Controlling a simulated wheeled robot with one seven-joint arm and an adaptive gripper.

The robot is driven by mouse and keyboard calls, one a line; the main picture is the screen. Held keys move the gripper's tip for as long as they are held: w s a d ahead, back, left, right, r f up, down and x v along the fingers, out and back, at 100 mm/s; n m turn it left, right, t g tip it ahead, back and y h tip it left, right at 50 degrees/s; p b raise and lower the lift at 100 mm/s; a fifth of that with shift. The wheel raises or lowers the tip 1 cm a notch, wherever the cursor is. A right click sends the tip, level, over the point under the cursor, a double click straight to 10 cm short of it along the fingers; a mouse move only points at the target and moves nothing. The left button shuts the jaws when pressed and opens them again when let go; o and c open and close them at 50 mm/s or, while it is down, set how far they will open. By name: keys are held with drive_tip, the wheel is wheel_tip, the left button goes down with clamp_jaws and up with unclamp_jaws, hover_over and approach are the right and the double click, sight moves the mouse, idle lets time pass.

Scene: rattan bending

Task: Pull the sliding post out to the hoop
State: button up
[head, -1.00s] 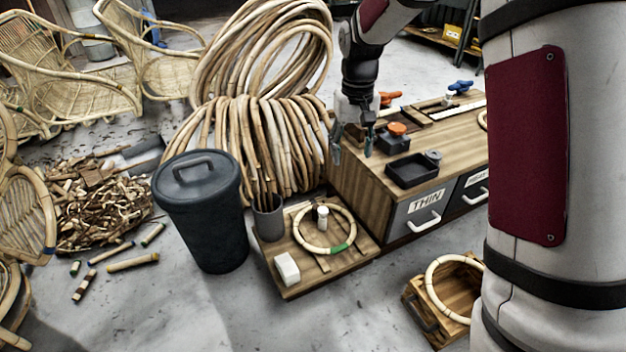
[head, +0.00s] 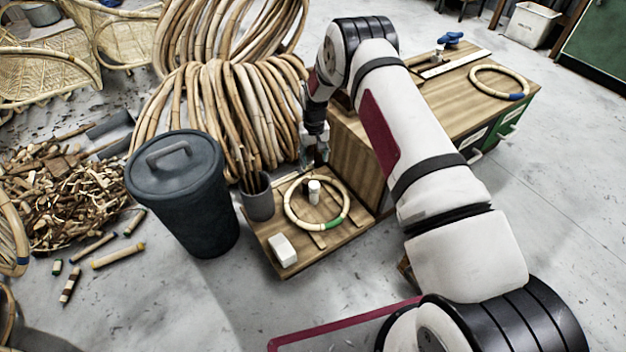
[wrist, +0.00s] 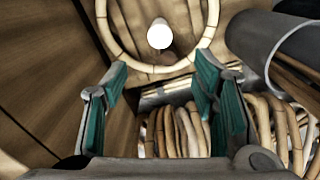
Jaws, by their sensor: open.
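The sliding post (head: 314,192) is a short upright cylinder with a white top. It stands inside the pale rattan hoop (head: 289,211), which has a green band and lies flat on a low wooden board (head: 292,262). A gap shows between post and hoop. In the wrist view the post's white top (wrist: 159,34) is at upper centre, with part of the hoop (wrist: 122,52) curving around it. My gripper (head: 318,158) is open and empty just behind the hoop; its teal-padded fingers (wrist: 165,95) are apart and do not touch the post.
A grey cup (head: 258,204) with sticks and a white block (head: 282,249) stand on the board. A dark lidded bin (head: 185,205) is left of it. A wooden cabinet (head: 352,160) rises close to its right. Rattan coils (head: 215,120) fill the back.

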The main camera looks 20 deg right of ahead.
sight(314, 184)
wheel_tip(314, 184, down, 13)
drive_tip(key=b, duration=0.5)
drive_tip(key=shift+c, duration=0.5)
clamp_jaws()
drive_tip(key=shift+s+r, duration=0.1)
